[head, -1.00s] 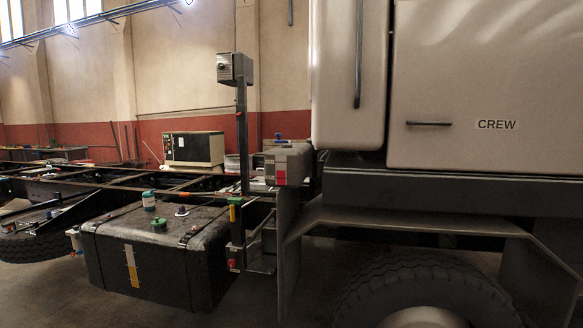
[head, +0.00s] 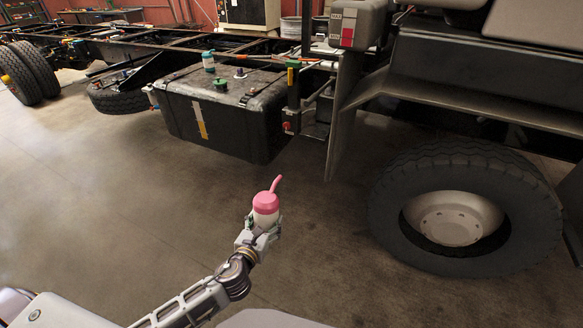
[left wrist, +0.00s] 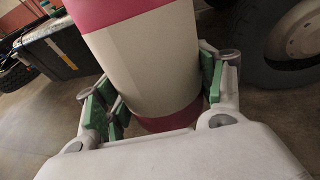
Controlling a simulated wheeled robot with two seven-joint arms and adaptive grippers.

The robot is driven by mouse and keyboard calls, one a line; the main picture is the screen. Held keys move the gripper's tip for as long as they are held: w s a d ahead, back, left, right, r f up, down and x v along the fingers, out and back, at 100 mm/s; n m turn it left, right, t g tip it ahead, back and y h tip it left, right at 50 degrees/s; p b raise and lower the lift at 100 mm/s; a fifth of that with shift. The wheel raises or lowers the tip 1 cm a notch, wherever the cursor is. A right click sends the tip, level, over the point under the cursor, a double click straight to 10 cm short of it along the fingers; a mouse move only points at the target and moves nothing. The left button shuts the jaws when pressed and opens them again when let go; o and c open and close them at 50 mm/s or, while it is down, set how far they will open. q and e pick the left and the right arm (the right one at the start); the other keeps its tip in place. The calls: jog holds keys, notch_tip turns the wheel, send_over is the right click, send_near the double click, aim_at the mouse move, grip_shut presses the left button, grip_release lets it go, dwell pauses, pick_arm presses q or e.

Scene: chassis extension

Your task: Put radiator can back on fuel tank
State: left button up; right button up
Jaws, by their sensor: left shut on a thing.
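The radiator can (head: 266,205) is white with a pink cap and a bent pink spout, and it is upright in the head view. My left gripper (head: 258,232) is shut around its lower body and holds it in the air in front of the truck. In the left wrist view the can (left wrist: 145,62) fills the middle between the green-padded fingers (left wrist: 160,92). The fuel tank (head: 225,110) is a dark box on the chassis side, beyond the can and apart from it. My right gripper is not in view.
A white bottle with a teal cap (head: 208,62) and a green cap (head: 221,84) are on the tank top. A front wheel (head: 455,215) and fender (head: 345,110) stand to the right. The floor (head: 100,200) at left is open.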

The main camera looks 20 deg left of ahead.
pick_arm(q)
jog(key=shift+r, duration=0.2)
jog(key=d+r+m+g+h, duration=0.1)
jog(key=d+r+m+h, duration=0.3)
jog(key=d+r, duration=0.3)
jog(key=s+d+r+m+g+h, duration=0.1)
jog(key=d+r+m+h, duration=0.3)
jog(key=d+r, duration=0.4)
jog(key=shift+r+g+h, duration=0.8)
jog(key=shift+r+h, duration=0.1)
jog(key=shift+r, duration=2.25)
